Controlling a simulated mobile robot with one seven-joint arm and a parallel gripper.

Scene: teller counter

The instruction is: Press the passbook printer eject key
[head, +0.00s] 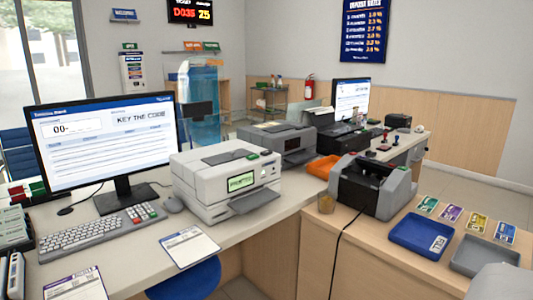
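The passbook printer appears to be the white boxy machine (205,192) on the counter, right of the monitor and mouse. Its front has a small lit green display (241,182) with text too small to read surely, and a grey output tray (255,201) sticks out below it. A small green spot (265,153) shows on its top right edge; I cannot tell whether this is the eject key. My gripper is not in view.
A keyboard (100,230) and large monitor (105,140) stand left of the printer. A paper form (188,246) lies in front.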

